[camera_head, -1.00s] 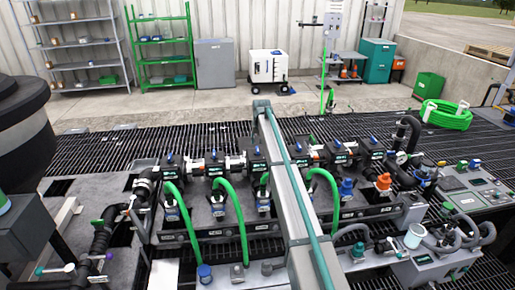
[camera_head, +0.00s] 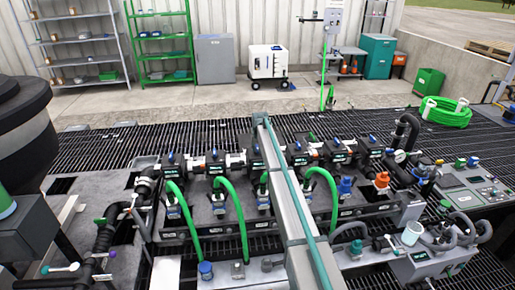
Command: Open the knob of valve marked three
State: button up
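A row of black valve bodies with small blue knobs on top runs across the manifold. I see valves at the left end (camera_head: 172,167), beside it (camera_head: 215,164), near the middle (camera_head: 254,148), right of the beam (camera_head: 297,154), and further right (camera_head: 338,152) and (camera_head: 370,146). Their labels are too small to read, so I cannot tell which is marked three. A long grey beam with a teal stripe, apparently mine, rises from the bottom centre and hides part of the manifold. I cannot make out my gripper.
Green hoses (camera_head: 240,218) arch from the manifold's front. A black tank (camera_head: 25,140) stands at left, and a control panel (camera_head: 470,190) at right. Dark grating (camera_head: 110,145) lies behind the valves. A white cart (camera_head: 267,63) and shelves (camera_head: 80,50) stand further back.

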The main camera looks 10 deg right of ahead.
grip_shut()
